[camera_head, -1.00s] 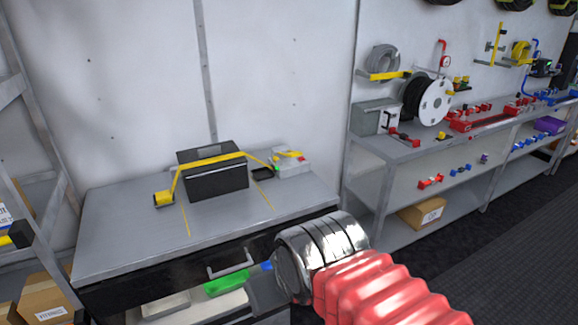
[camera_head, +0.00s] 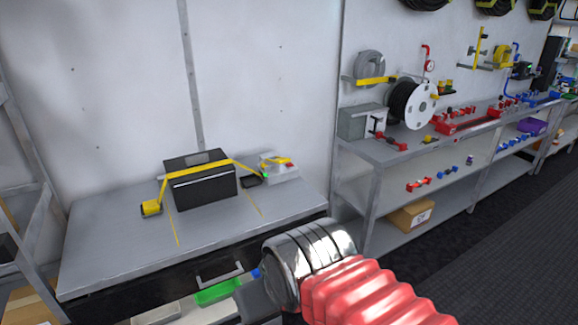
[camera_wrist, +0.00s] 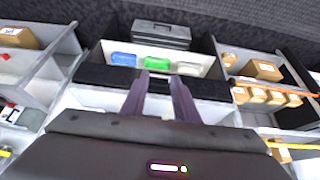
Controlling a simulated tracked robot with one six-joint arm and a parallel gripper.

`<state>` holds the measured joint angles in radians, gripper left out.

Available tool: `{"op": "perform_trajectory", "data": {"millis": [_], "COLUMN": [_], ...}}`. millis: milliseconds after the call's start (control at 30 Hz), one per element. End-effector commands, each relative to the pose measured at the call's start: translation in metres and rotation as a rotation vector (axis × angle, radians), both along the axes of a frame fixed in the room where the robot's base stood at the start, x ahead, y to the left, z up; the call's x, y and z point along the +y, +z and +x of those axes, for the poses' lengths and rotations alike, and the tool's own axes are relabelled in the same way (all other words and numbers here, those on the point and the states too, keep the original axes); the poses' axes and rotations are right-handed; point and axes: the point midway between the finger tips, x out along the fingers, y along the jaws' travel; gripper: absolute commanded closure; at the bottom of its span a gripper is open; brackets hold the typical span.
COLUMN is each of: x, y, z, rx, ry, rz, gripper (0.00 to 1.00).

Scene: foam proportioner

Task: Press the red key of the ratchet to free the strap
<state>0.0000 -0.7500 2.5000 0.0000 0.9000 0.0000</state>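A yellow strap (camera_head: 197,166) runs over a black case (camera_head: 205,189) on the grey workbench in the head view. At its left end is a yellow block (camera_head: 151,208) with a dark part. At its right, a light grey unit (camera_head: 279,169) carries yellow and red parts. I cannot tell for sure which of these is the ratchet, and the red key is too small to make out clearly. My gripper (camera_wrist: 159,77) shows two separated fingers with nothing between them. It is in front of the workbench, apart from the strap, and mostly hidden by my arm in the head view.
The workbench (camera_head: 110,248) has free surface around the case, with an open drawer below holding a green bin (camera_head: 217,292). A small dark object (camera_head: 251,182) lies right of the case. A shelf bench (camera_head: 385,155) with a hose reel (camera_head: 410,104) stands at the right.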

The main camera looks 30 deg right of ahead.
Motion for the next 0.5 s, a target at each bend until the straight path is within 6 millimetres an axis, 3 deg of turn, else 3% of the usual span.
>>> {"op": "perform_trajectory", "data": {"millis": [367, 500], "x": [0.0000, 0.0000], "y": [0.0000, 0.0000], "z": [0.0000, 0.0000], "rx": [0.000, 0.000], "ry": [0.000, 0.000], "rz": [0.000, 0.000], "gripper": [1.00, 1.00]}}
